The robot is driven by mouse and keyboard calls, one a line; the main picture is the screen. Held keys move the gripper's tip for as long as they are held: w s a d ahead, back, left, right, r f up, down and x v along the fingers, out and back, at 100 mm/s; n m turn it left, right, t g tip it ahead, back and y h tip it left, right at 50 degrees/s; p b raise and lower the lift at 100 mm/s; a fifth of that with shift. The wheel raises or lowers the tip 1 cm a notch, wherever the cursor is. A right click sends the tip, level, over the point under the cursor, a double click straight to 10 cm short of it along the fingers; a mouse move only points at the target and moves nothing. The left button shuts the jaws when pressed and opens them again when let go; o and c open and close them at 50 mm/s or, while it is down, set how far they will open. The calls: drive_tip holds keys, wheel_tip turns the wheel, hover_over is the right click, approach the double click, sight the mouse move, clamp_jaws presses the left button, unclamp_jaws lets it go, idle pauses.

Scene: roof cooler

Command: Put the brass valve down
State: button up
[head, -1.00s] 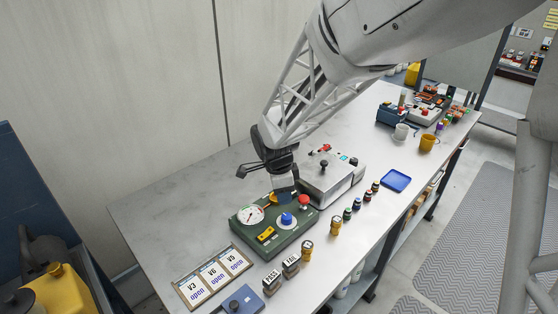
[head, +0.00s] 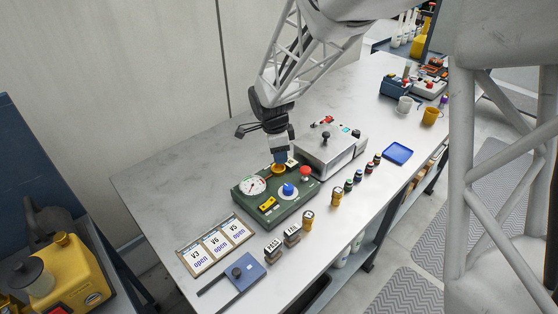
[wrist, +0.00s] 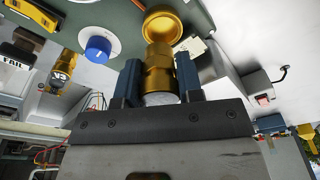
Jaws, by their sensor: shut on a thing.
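My gripper (wrist: 158,78) is shut on the brass valve (wrist: 157,72), a stepped hex-sided piece with a pale end, seen between the blue fingers in the wrist view. In the head view my gripper (head: 279,156) is over the back of the green panel box (head: 262,208), and the valve is mostly hidden there. A round brass cup (wrist: 162,27) lies just beyond the valve's far end; it also shows on the box in the head view (head: 278,169). I cannot tell whether valve and cup touch.
The box carries a gauge (head: 254,187), a blue knob (head: 289,188) and a red button (head: 305,173). A grey machine (head: 330,150) stands close behind right. Labelled brass pieces (head: 336,196), PASS and FAIL stamps (head: 272,248) and cards (head: 215,246) stand in front. The table's left is clear.

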sight(279, 171)
drive_tip(key=shift+w+f, duration=0.15)
drive_tip(key=shift+w, duration=0.15)
drive_tip(key=shift+f, duration=1.65)
drive_tip(key=shift+s+f, duration=0.1)
drive_tip(key=shift+f, duration=0.3)
drive_tip(key=shift+s+f, duration=0.1)
drive_tip(key=shift+f, duration=0.4)
drive_tip(key=o, duration=1)
drive_tip(key=shift+c, duration=0.2)
drive_tip(key=shift+o, duration=0.6)
drive_tip(key=r, duration=0.4)
drive_tip(key=a+r, duration=0.1)
drive_tip(key=r, duration=0.8)
drive_tip(key=shift+a, duration=0.25)
drive_tip(key=shift+r, duration=0.35)
